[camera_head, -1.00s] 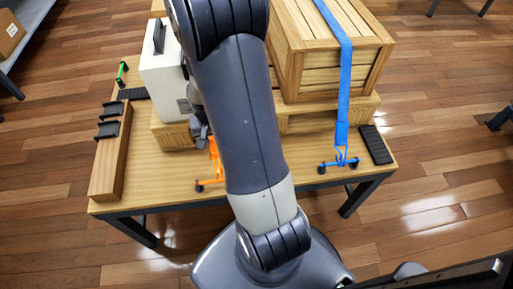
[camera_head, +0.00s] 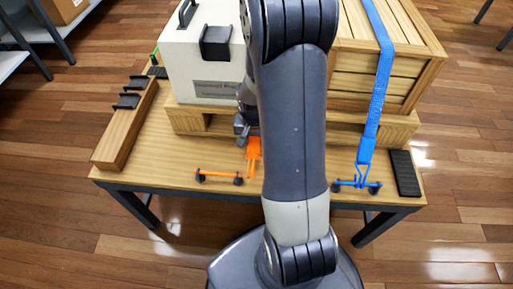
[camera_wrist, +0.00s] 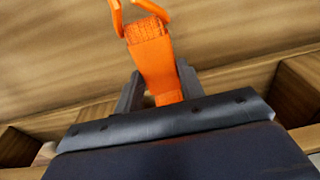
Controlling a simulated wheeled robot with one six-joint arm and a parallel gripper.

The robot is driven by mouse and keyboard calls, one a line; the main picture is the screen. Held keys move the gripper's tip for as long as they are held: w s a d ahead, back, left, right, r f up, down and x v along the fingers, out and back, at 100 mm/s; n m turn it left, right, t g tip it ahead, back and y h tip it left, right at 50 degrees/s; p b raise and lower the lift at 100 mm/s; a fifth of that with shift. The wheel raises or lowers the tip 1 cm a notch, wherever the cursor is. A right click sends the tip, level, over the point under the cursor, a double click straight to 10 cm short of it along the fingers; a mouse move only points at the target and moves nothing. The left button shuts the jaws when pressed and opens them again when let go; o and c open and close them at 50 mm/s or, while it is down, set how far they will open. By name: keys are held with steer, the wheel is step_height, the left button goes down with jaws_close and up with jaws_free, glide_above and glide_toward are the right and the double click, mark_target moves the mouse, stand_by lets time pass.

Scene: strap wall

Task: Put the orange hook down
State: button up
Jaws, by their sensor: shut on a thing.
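The orange hook (camera_wrist: 130,12) hangs at the end of a short orange strap (camera_wrist: 152,65) in the wrist view. My gripper (camera_wrist: 160,85) is shut on this strap, one dark finger on each side. In the head view, my gripper (camera_head: 243,128) is in front of the wooden pallet, and the orange strap (camera_head: 254,150) shows beside my arm above the table. An orange bar with black ends (camera_head: 219,177) lies along the table's front edge, left of the strap. My arm hides part of the scene right of the hook. Whether the hook touches the table is unclear.
A white box (camera_head: 205,70) and a slatted wooden crate (camera_head: 360,75) stand on a pallet (camera_head: 185,118). A blue strap (camera_head: 378,90) runs down the crate to a blue bar (camera_head: 357,185). A wooden block with black holders (camera_head: 125,125) is at left; a black pad (camera_head: 404,173) at right.

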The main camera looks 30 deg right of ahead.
mark_target(254, 145)
steer(key=shift+f+b, duration=0.45)
steer(key=shift+f, duration=1.4)
steer(key=shift+f, duration=0.25)
steer(key=o, duration=0.8)
steer(key=shift+r, duration=0.1)
steer(key=r+p, duration=0.1)
steer(key=r, duration=0.3)
steer(key=r+p, duration=0.1)
steer(key=r, duration=0.3)
steer(key=s+r+p, duration=0.1)
steer(key=r, duration=0.3)
steer(key=shift+a+r, duration=0.15)
steer(key=shift+a, duration=0.2)
